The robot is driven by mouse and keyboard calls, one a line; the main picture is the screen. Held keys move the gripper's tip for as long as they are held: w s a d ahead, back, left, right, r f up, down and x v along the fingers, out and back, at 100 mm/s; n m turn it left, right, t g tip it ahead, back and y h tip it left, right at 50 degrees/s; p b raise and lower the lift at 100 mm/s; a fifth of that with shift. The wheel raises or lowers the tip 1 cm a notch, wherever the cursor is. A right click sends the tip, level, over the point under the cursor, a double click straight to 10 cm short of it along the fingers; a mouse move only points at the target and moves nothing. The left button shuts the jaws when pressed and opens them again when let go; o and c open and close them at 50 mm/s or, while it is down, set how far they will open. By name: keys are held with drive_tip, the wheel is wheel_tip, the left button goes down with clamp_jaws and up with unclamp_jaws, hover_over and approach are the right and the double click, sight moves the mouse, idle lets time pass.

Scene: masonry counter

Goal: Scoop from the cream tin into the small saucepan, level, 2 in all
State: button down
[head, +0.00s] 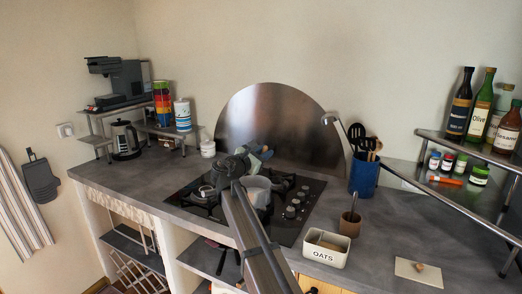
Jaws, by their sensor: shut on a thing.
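The cream tin (322,256), a cream rectangular box marked OATS, stands open on the counter right of the hob, with tan contents inside. A pale grey pan (257,188), which looks like the small saucepan, sits on the hob, partly hidden by my arm. My gripper (258,155) is above the back of the hob, near and behind the pan in the picture. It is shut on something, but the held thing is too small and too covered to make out. Whether it carries any oats cannot be seen. The inside of the pan is also hidden.
A brown cup (350,227) with an upright utensil stands behind the tin. A blue crock (364,177) of utensils stands right of the hob. A card (419,273) with a small brown lump lies front right. A bottle shelf (462,152) fills the right. Bare counter lies between.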

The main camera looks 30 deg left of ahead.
drive_tip(key=d+f+m, duration=0.4)
drive_tip(key=f+m, duration=0.4)
drive_tip(key=m, duration=0.3)
drive_tip(key=shift+s+d+f, duration=0.15)
drive_tip(key=shift+s+f, duration=0.25)
drive_tip(key=shift+s, duration=0.05)
idle(0.4)
idle(0.5)
drive_tip(key=a+r+n, duration=0.1)
drive_tip(key=r+n, duration=0.2)
drive_tip(key=a+r+n, duration=0.2)
drive_tip(key=r+n, duration=0.2)
drive_tip(key=w+a+r+n, duration=0.1)
drive_tip(key=r+n, duration=0.3)
drive_tip(key=shift+a+r, duration=0.15)
drive_tip(key=shift+a, duration=0.1)
drive_tip(key=shift+w+a+r+n, duration=0.1)
drive_tip(key=shift+a+r+n, duration=0.3)
drive_tip(key=shift+n, duration=0.35)
drive_tip(key=shift+w+a+r+n, duration=0.1)
drive_tip(key=shift+a+r+n, duration=0.15)
drive_tip(key=shift+a+n, duration=0.4)
drive_tip(key=shift+w+a+r+n, duration=0.1)
drive_tip(key=shift+a+r+n, duration=0.25)
drive_tip(key=shift+n, duration=0.45)
